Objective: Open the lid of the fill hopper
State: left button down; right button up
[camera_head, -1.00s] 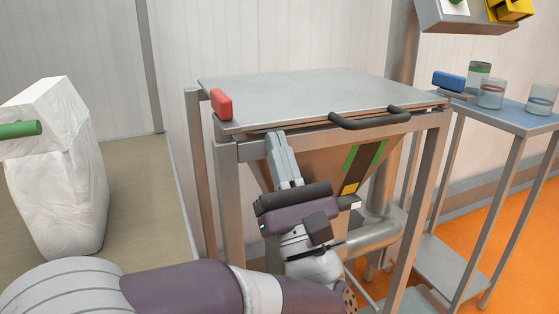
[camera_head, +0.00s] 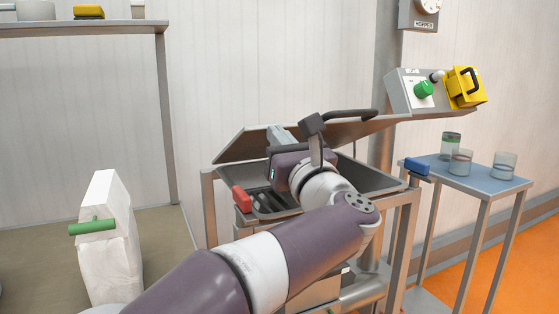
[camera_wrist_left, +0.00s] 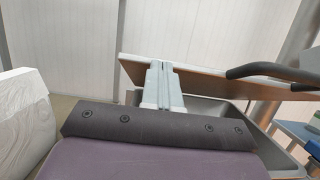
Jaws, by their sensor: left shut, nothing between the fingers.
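The grey lid (camera_head: 372,127) of the fill hopper is raised and tilted, with its black bar handle (camera_head: 350,117) at the upper edge. The lid also shows in the left wrist view (camera_wrist_left: 215,80). Below it, part of the open hopper (camera_head: 385,179) shows between my arm and the lid. My left gripper (camera_head: 279,136) is shut and empty at the underside of the lid. Its two fingers are side by side in the left wrist view (camera_wrist_left: 161,66), apparently against the lid; exact contact is hard to tell. My right gripper is not in view.
A red grip (camera_head: 242,198) is at the hopper's left front corner and a blue grip (camera_head: 417,166) at its right. A side table (camera_head: 480,180) with several jars stands right. A control box (camera_head: 410,92) is behind. A white bag (camera_head: 110,265) with a green bar (camera_head: 92,227) is left.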

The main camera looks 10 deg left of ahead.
pick_arm(q)
jog(key=w+a+r+g+h+p, duration=0.25)
jog(key=w+r+p, duration=0.25)
jog(key=r+p, duration=0.7)
jog(key=w+a+r+g+h+p, duration=0.1)
jog(key=w+a+r+p, duration=0.3)
jog(key=p, duration=1.3)
jog(key=w+a+r+g+h+p, duration=0.2)
jog(key=w+a+r+g+p, duration=0.2)
jog(key=p, duration=1.2)
jog(key=w+a, duration=0.3)
jog(key=w, duration=0.3)
jog(key=shift+w+a+p, duration=0.35)
jog(key=shift+p, duration=0.05)
